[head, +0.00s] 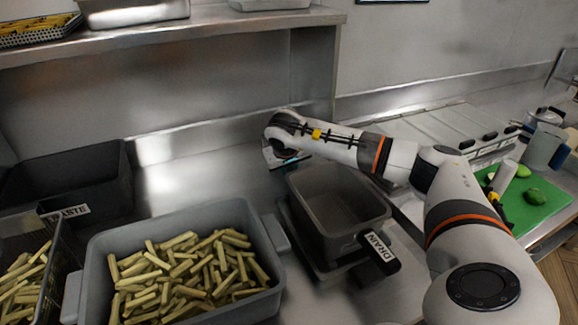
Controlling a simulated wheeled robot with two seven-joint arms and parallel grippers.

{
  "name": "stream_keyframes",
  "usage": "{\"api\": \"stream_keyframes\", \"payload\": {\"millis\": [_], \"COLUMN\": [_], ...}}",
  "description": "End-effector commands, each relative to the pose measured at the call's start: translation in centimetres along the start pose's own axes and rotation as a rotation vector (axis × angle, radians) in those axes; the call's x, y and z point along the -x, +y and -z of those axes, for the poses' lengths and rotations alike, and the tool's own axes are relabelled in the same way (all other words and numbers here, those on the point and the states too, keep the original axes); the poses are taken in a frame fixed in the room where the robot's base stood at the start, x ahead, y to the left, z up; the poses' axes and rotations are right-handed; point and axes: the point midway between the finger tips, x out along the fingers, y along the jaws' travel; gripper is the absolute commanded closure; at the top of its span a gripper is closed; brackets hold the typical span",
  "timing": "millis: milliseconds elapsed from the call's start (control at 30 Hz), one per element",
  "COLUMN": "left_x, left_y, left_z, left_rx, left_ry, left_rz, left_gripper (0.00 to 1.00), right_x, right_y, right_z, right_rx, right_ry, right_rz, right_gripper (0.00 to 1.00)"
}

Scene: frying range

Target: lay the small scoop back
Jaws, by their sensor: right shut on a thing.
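My right arm reaches in from the right, across the steel counter. Its gripper (285,158) is low over the counter, just behind the grey drain bin (338,200). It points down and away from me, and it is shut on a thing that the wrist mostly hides. I take this to be the small scoop, but its shape cannot be made out. No other scoop shows clearly. My left gripper is not in view.
A grey tub (100,250) of cut potato sticks stands in front, with a wire basket of sticks at far left. A black waste bin (97,165) stands behind. A green board (545,200) with vegetables and a jug (545,145) are at right. A shelf (230,25) overhangs the back.

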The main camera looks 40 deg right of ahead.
Motion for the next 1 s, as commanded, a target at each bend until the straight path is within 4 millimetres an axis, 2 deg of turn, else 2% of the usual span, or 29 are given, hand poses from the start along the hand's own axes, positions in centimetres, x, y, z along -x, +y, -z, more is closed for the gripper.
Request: {"api": "stream_keyframes", "payload": {"millis": [900, 933, 1000], "left_x": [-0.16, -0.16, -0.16], "left_y": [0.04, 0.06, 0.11], "left_z": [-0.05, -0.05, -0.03], "left_rx": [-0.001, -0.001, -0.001], "left_ry": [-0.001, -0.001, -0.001], "left_rz": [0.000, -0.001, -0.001], "left_gripper": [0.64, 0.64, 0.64], "right_x": [-0.67, -0.68, -0.68], "right_y": [0.17, 0.17, 0.18], "right_z": [0.44, 0.46, 0.44], "right_rx": [0.001, 0.002, 0.001], "right_ry": [0.006, 0.006, 0.005], "right_rz": [0.000, 0.000, 0.000], "right_gripper": [1.00, 0.74, 0.63]}}
